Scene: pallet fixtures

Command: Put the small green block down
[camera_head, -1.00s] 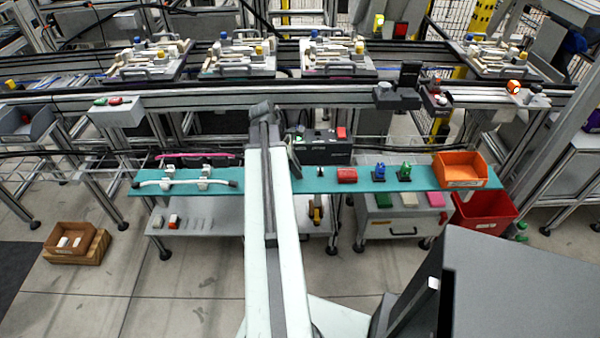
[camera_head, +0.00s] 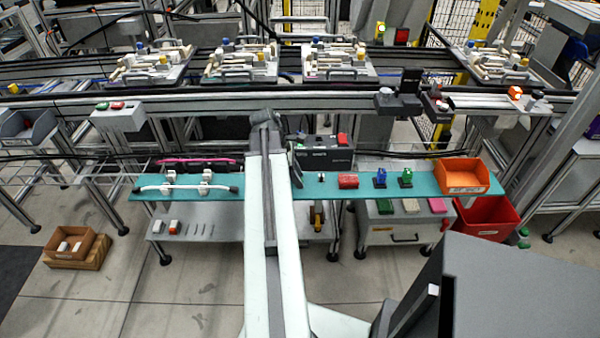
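A small green block-like piece (camera_head: 405,178) stands on the teal bench top (camera_head: 445,188), just left of the orange bin. A blue piece of similar size (camera_head: 380,178) stands to its left, and a red piece (camera_head: 348,181) lies further left. My arm reaches forward from the bottom middle across the bench. Its upper end is near the back edge of the bench. The arm hides part of the bench, and I cannot make out my gripper or its fingers. I cannot see whether it holds any block.
An orange bin (camera_head: 465,177) stands at the bench's right end, above a red bin (camera_head: 487,214). A dark device (camera_head: 324,155) stands behind the bench. White fixtures (camera_head: 187,185) occupy its left side. Behind runs a conveyor with loaded pallets (camera_head: 338,62). Open floor lies at lower left.

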